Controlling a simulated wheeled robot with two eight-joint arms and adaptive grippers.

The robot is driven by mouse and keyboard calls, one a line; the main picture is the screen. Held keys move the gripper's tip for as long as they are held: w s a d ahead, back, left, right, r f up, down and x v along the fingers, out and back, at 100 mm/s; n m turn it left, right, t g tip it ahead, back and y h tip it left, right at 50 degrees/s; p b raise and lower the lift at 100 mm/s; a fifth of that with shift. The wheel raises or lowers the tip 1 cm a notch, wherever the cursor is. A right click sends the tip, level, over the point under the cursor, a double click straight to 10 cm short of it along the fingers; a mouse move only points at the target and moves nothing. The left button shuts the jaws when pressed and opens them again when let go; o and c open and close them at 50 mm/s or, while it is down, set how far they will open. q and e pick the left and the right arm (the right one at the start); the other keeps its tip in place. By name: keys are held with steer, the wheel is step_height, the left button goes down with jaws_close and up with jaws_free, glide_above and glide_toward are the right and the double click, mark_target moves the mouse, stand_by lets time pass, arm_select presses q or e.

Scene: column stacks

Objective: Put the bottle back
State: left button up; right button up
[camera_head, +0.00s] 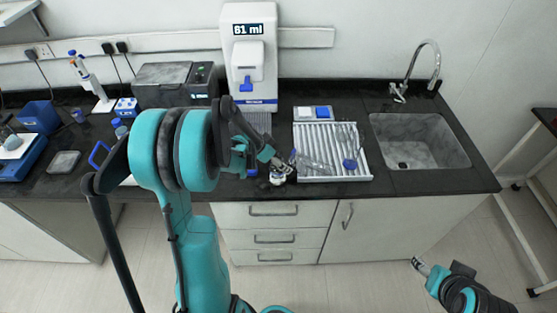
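A clear bottle (318,165) with a blue cap lies on the white ribbed rack (330,177) in the middle of the counter. A second clear vessel (346,137) with a blue cap lies further right on the same rack. Which one the task means, I cannot tell. My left gripper (278,178) is at the counter's front, just left of the rack. Its fingers are small and partly hidden, so I cannot see whether it is open or holds anything. My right gripper (417,265) hangs low in front of the cabinets, away from the counter objects; its fingers are too small to read.
A sink (420,140) with a faucet (428,62) is at right. A grey machine (175,83), blue tube rack (126,107) and pipette stand (91,78) are at left. Counter between rack and sink is narrow.

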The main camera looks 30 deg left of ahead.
arm_select(q)
steer(key=p+v, duration=0.3)
steer(key=v, duration=0.9)
steer(key=s+d+r+n+y, duration=0.1)
steer(key=s+d+r+n, duration=0.1)
steer(key=s+d, duration=0.4)
steer(key=s+d+r+n+t+y, duration=0.1)
steer(key=s+d+r+n, duration=0.2)
steer(key=s+d, duration=0.4)
steer(key=d, duration=0.5)
steer(key=shift+r+y, duration=0.3)
steer(key=shift+y, duration=0.1)
steer(key=shift+d+f, duration=0.15)
step_height(320, 180, down, 11)
steer(key=b, duration=1.1)
steer(key=shift+f+b, duration=0.2)
steer(key=shift+b, duration=0.2)
